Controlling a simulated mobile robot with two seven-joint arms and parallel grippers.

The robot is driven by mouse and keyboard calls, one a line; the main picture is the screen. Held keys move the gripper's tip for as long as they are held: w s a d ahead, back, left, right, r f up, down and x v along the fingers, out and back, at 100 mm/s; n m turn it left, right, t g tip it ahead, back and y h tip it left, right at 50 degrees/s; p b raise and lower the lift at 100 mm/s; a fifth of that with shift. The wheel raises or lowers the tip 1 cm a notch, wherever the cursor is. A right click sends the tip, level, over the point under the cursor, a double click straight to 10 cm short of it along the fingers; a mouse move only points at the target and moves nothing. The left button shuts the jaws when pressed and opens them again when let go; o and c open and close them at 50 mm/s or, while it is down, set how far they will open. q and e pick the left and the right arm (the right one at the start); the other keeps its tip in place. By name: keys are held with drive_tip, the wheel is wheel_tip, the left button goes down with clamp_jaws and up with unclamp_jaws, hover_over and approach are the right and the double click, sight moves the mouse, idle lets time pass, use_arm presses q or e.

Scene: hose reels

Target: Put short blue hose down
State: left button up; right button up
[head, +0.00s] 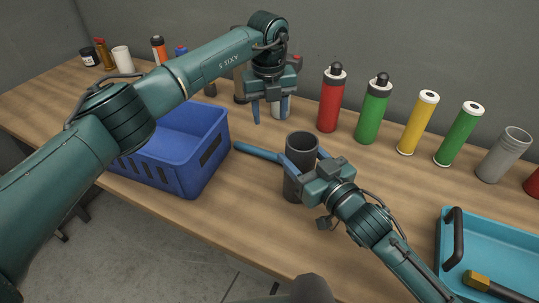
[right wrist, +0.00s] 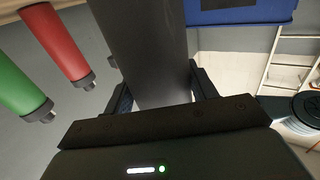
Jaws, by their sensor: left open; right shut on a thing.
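A short blue hose (head: 256,152) lies on the wooden table, right of the blue crate. Its right end is hidden behind a dark grey cylinder. My left gripper (head: 271,115) is open and empty, pointing down above the table behind the hose, apart from it. My right gripper (head: 303,163) is shut on the dark grey cylinder (head: 300,144), which is upright with its open end up. In the right wrist view the same cylinder (right wrist: 145,45) is between the fingers. I cannot tell whether the cylinder touches the table or the hose.
A blue crate (head: 184,170) stands left of the hose. Red (head: 331,100), green (head: 373,110) and yellow (head: 417,123) cylinders stand along the back right. The table front between crate and tray is mostly clear.

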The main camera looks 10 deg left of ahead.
use_arm(q)
drive_tip(key=n, duration=1)
hover_over(269, 152)
drive_tip(key=shift+g, duration=0.4)
drive_tip(key=f, duration=0.7)
drive_tip(key=shift+d, duration=0.4)
drive_tip(key=shift+s+a+f, duration=0.1)
drive_tip(key=shift+a+f, duration=0.05)
drive_tip(key=shift+f, duration=1.2)
drive_tip(key=shift+a+f, duration=0.15)
drive_tip(key=shift+f, duration=1.15)
drive_tip(key=shift+c, duration=0.4)
clamp_jaws()
